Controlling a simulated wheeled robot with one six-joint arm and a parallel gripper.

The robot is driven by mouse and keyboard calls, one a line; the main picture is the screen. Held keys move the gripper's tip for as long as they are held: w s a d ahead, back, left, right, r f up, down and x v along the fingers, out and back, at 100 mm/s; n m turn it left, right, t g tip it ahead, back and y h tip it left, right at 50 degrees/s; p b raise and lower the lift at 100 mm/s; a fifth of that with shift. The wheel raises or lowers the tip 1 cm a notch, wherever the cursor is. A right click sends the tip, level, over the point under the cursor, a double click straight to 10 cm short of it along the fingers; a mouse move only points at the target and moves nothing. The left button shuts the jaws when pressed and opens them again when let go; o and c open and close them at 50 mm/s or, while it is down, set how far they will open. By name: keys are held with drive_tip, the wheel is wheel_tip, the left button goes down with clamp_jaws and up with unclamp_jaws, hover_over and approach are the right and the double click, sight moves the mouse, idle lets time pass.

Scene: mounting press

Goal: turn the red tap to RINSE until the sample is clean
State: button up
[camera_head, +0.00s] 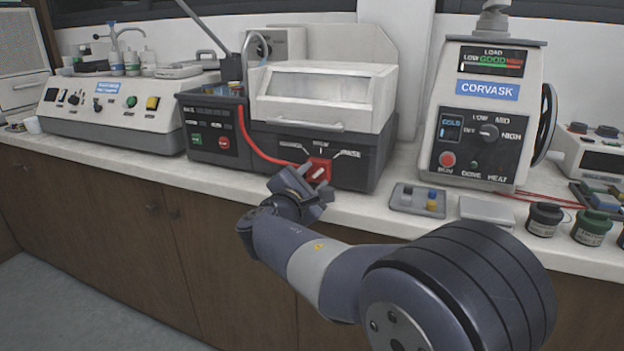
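The red tap (319,169) is on the front of the grey cutting machine (265,143), below its clear-lidded hood (320,92). It has a white mark slanting up to the right. Three labels with pointer lines fan out above it; the right one reads RINSE (350,153). My gripper (313,184) is right at the tap, just in front and below it. Its two fingers look spread apart, but I cannot tell whether they touch the tap. No sample can be made out; the hood's inside is too dim.
A CORVASK press (486,115) stands to the right. A small grey tray (418,200), a pale flat block (486,212) and dark jars (544,219) lie near the bench's front edge. A control unit (110,112) with bottles is at the left. A red hose (258,145) runs toward the tap.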

drive_tip(key=shift+s, duration=0.1)
drive_tip(key=p+v, duration=0.1)
drive_tip(key=v, duration=0.9)
drive_tip(key=shift+s, duration=0.3)
drive_tip(key=shift+a, duration=0.1)
drive_tip(key=x, duration=1.1)
drive_tip(key=shift+b, duration=0.4)
drive_tip(key=shift+s+a, duration=0.1)
drive_tip(key=shift+s, duration=0.05)
